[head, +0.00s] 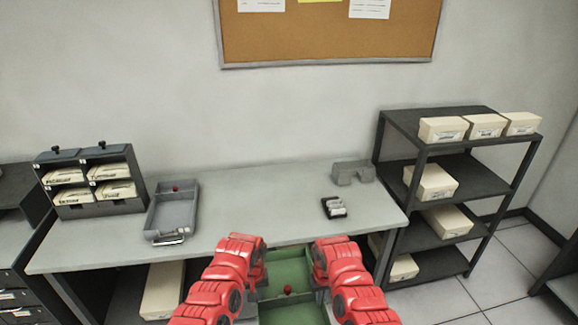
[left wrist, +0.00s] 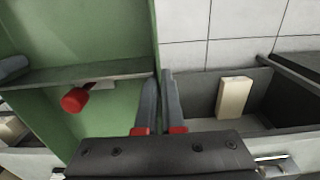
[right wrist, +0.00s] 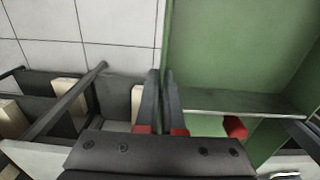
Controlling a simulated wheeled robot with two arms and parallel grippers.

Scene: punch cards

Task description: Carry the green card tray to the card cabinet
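The green card tray (head: 292,272) is at the bottom middle of the head view, in front of the desk, with a divider across it and a red knob (head: 288,290). My left gripper (left wrist: 160,105) is shut on one side wall of the tray. My right gripper (right wrist: 162,105) is shut on the opposite wall. The tray's near end is cut off by the head view's lower edge. A dark cabinet (head: 14,285) with small labelled drawer fronts stands at the far left, partly out of view. I cannot tell for certain that it is the card cabinet.
The grey desk (head: 255,195) bears a card rack (head: 97,209), a grey tray (head: 172,212), a small dark object with white pieces (head: 334,208) and a grey block (head: 352,172). A dark shelf unit (head: 458,172) with cream boxes stands right. Tiled floor (head: 480,285) is clear beside it.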

